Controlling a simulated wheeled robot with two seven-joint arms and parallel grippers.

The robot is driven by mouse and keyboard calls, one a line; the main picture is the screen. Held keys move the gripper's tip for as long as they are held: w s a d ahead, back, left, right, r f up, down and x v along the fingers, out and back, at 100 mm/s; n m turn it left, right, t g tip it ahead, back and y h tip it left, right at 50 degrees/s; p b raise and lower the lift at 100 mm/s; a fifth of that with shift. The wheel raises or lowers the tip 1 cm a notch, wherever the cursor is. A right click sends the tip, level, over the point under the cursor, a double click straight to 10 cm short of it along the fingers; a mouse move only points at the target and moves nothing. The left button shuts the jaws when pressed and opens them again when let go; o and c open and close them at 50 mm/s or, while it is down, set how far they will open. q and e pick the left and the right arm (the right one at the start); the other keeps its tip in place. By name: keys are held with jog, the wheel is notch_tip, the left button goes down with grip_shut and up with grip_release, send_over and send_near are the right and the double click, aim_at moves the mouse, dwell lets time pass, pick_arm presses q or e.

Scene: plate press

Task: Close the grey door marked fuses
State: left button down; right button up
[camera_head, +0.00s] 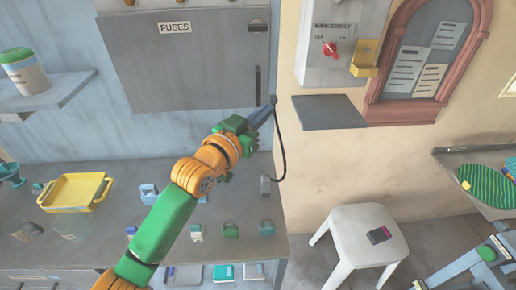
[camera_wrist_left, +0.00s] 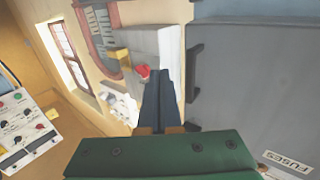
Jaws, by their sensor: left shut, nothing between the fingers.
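The grey door marked FUSES (camera_head: 190,65) is on the wall cabinet at the top of the head view, with a dark vertical handle (camera_head: 258,80) near its right edge. It looks closed or nearly so; I cannot tell whether a gap remains. The door also fills the right of the left wrist view (camera_wrist_left: 260,85), its handle (camera_wrist_left: 193,65) nearest the fingers. My left gripper (camera_head: 271,104) is shut and empty, just below and right of the door's lower right corner. Its dark fingers (camera_wrist_left: 163,100) point ahead beside the handle, apart from it in the picture. My right gripper does not show.
A main supply box (camera_head: 340,30) with a red knob and a grey shelf (camera_head: 328,112) are right of the door. A black cable (camera_head: 283,150) hangs by the gripper. Below, a bench holds a yellow tray (camera_head: 75,192) and small blocks. A white stool (camera_head: 360,235) stands right.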

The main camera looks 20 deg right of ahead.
pick_arm(q)
jog(key=s+a+b, duration=0.2)
jog(key=s+b, duration=0.1)
jog(key=s, duration=0.7)
jog(key=s+a+f+n+g+y, duration=0.1)
jog(key=a+f+n+y, duration=0.25)
jog(key=a+f, duration=0.55)
jog(key=s+a+f+n+g+y, duration=0.1)
jog(key=a+f+n+y, duration=0.35)
jog(key=f, duration=0.65)
jog(key=s+a+f+g+y, duration=0.6)
jog(key=s+a+f, duration=0.9)
jog(key=s+a, duration=0.15)
notch_tip(320, 180, down, 16)
jog(key=s+g, duration=0.1)
jog(key=s, duration=0.1)
jog(key=s+a+f+g, duration=0.1)
jog(key=s+a+f, duration=0.1)
jog(key=s+f, duration=0.7)
jog(key=s, duration=0.2)
jog(key=shift+s+a+g, duration=0.25)
jog(key=shift+s+g, duration=0.05)
jog(key=shift+s, duration=0.1)
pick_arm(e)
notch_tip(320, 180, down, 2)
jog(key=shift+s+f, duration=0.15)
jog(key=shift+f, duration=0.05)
